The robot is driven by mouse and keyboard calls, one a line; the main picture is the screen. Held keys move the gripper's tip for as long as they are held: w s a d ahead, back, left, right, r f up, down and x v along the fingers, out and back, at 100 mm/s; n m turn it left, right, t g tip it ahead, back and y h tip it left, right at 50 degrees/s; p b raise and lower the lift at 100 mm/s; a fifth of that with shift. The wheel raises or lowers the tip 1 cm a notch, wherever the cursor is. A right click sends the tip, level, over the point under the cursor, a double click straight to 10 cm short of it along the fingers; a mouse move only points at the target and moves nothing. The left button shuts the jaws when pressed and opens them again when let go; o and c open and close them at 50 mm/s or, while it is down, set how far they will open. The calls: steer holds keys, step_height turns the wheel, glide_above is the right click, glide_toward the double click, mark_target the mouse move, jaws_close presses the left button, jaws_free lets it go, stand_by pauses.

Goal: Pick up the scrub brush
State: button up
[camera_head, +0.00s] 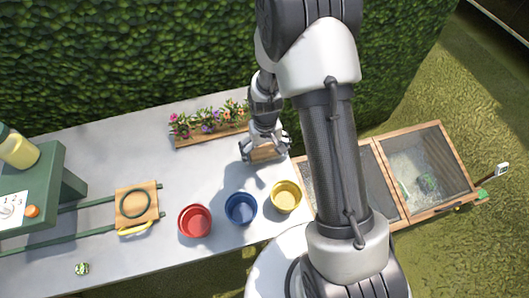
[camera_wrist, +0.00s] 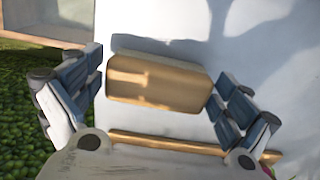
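The scrub brush shows as a tan wooden block (camera_wrist: 158,82) in the wrist view, lying on the pale table top. In the head view the block (camera_head: 263,154) is partly hidden by my gripper (camera_head: 266,147), near the table's right end. In the wrist view my gripper (camera_wrist: 158,70) has its two blue-grey padded fingers spread, one at each end of the block. A narrow gap shows at the left finger; the right finger is very close to the block's end, and I cannot tell if it touches. The bristles are not visible.
A wooden flower planter (camera_head: 205,134) stands just left of my gripper. Red (camera_head: 195,220), blue (camera_head: 241,208) and yellow (camera_head: 286,196) pots line the front edge. A wood-framed box (camera_head: 425,170) is to the right. A hedge (camera_head: 130,60) is behind.

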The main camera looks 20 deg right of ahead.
mark_target(265, 151)
steer(key=c, duration=0.8)
step_height(265, 151, up, 20)
steer(key=p, duration=0.6)
steer(key=o, duration=0.6)
steer(key=c, duration=0.3)
steer(key=shift+c, duration=0.2)
